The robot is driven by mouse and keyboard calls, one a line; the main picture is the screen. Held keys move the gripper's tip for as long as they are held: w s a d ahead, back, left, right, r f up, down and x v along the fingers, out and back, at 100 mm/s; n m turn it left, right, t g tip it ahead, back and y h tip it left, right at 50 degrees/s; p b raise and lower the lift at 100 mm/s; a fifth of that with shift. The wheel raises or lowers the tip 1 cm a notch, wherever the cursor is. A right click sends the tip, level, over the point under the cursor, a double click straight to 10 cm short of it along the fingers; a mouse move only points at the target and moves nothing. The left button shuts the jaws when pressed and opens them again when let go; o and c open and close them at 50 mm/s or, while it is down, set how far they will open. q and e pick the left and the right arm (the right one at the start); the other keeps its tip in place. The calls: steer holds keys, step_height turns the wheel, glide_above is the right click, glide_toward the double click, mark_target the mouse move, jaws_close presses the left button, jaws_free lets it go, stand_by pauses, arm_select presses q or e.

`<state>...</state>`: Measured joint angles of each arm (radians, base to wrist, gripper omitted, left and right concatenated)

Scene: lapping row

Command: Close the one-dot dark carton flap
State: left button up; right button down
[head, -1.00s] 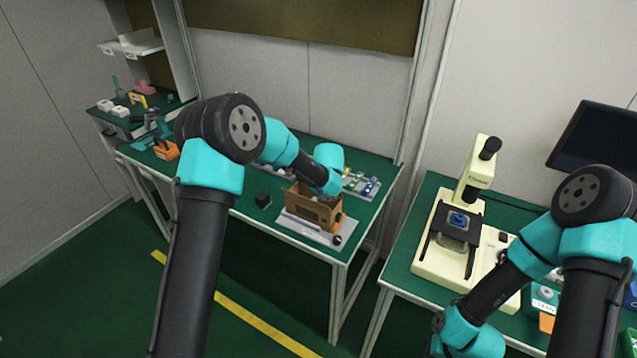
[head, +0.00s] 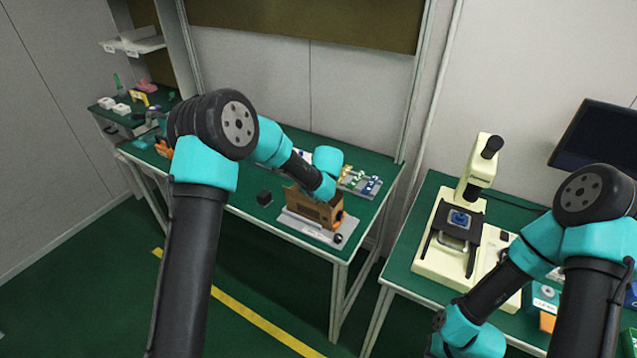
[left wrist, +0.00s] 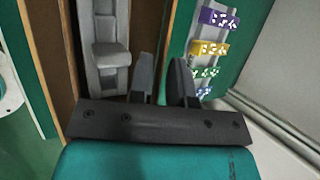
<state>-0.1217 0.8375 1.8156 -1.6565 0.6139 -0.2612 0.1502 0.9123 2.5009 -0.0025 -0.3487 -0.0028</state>
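The brown cardboard carton (head: 312,209) stands on a grey plate (head: 300,232) on the left bench in the head view. My left gripper is at its top right, its fingers hidden there behind my wrist. In the left wrist view the gripper (left wrist: 163,84) has its two dark fingers a small gap apart. A brown carton wall (left wrist: 48,55) is to their left, and a thin brown edge runs up beyond the fingers. I cannot tell whether they touch it. No flap dots are readable. My right arm leaves the head view at the bottom; its gripper is out of view.
A small black block (head: 264,198) lies left of the carton. Trays of coloured parts (head: 360,182) lie behind it. A cream microscope (head: 462,235) stands on the right bench, across a gap from the left bench.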

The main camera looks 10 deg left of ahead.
arm_select(q)
steer(key=shift+o, duration=0.8)
steer(key=shift+r, duration=0.1)
steer(key=v, duration=1.7)
steer(key=shift+s, duration=0.25)
